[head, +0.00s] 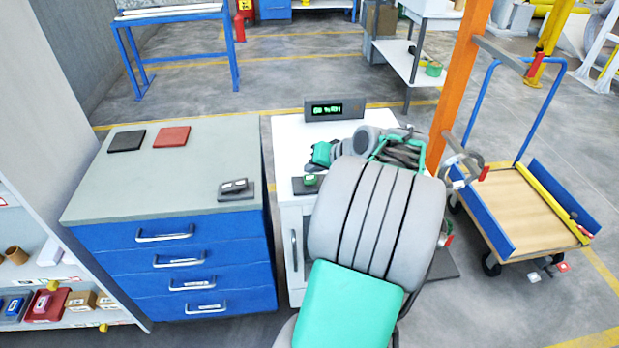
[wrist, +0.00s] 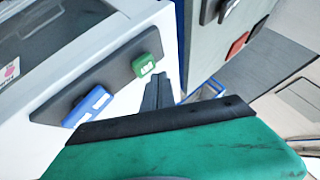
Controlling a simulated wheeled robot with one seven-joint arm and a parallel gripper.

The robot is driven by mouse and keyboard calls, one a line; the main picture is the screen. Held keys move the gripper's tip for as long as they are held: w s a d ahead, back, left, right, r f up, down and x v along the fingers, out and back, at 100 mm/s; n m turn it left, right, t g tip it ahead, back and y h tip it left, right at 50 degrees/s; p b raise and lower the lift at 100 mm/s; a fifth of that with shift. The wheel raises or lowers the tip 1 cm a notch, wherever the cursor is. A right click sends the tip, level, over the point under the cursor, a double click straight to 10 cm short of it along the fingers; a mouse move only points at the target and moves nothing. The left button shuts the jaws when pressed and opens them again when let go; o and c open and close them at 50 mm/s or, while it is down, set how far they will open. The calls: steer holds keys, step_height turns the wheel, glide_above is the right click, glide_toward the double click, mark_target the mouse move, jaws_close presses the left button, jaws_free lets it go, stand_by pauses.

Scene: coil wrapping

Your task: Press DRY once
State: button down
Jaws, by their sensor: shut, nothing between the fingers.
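A green button (wrist: 146,66) and a blue button (wrist: 88,107) sit on a dark panel (wrist: 112,72) on a white cabinet in the wrist view. Their white labels are too blurred to read, so I cannot tell which one is DRY. My gripper (wrist: 161,88) is shut and empty, its dark fingers pointing up just right of the green button; contact cannot be made out. In the head view the green button (head: 310,180) shows on the white cabinet top, left of my arm. My arm hides the blue button there.
A small display (head: 335,110) with green characters stands at the back of the white cabinet (head: 290,135). A blue drawer cabinet (head: 185,265) stands to the left, with a dark pad, a red pad (head: 171,137) and a small device (head: 235,188). A flatbed cart (head: 525,205) is at right.

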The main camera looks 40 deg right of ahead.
mark_target(313, 180)
steer(key=shift+f, duration=0.4)
steer(key=shift+f+b, duration=0.6)
steer(key=shift+f, duration=0.05)
stand_by(0.5)
steer(key=shift+r, duration=0.1)
steer(key=shift+r+p, duration=0.85)
steer(key=shift+r, duration=0.1)
step_height(313, 180, up, 5)
steer(key=p, duration=0.4)
steer(key=shift+r, duration=0.1)
stand_by(0.5)
